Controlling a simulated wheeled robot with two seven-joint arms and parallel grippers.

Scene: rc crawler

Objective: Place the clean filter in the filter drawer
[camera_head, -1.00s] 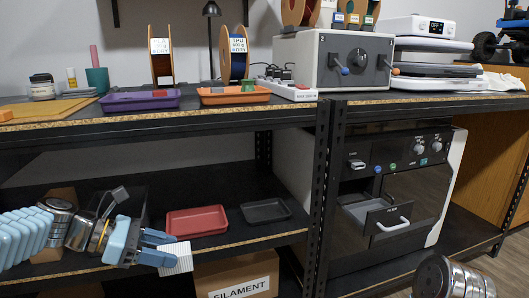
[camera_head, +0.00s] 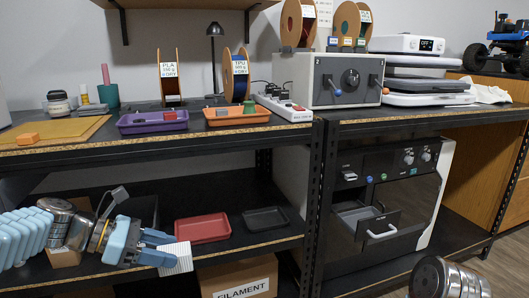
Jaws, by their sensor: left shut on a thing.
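My left gripper (camera_head: 165,250) is at the lower left, in front of the lower shelf. It is shut on a white pleated filter (camera_head: 177,257), held just past the shelf's front edge. The filter drawer (camera_head: 376,229) stands pulled out from the dark machine (camera_head: 408,195) on the right, with a pale handle on its front. The drawer is to the right of my left gripper, well apart from it. Part of my right arm shows at the bottom right; its gripper is out of view.
A red tray (camera_head: 203,228) and a black tray (camera_head: 266,218) lie on the lower shelf. A shelf post (camera_head: 312,200) stands between the left gripper and the machine. A filament box (camera_head: 240,279) sits below. The upper bench holds trays, spools and a grey box (camera_head: 322,80).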

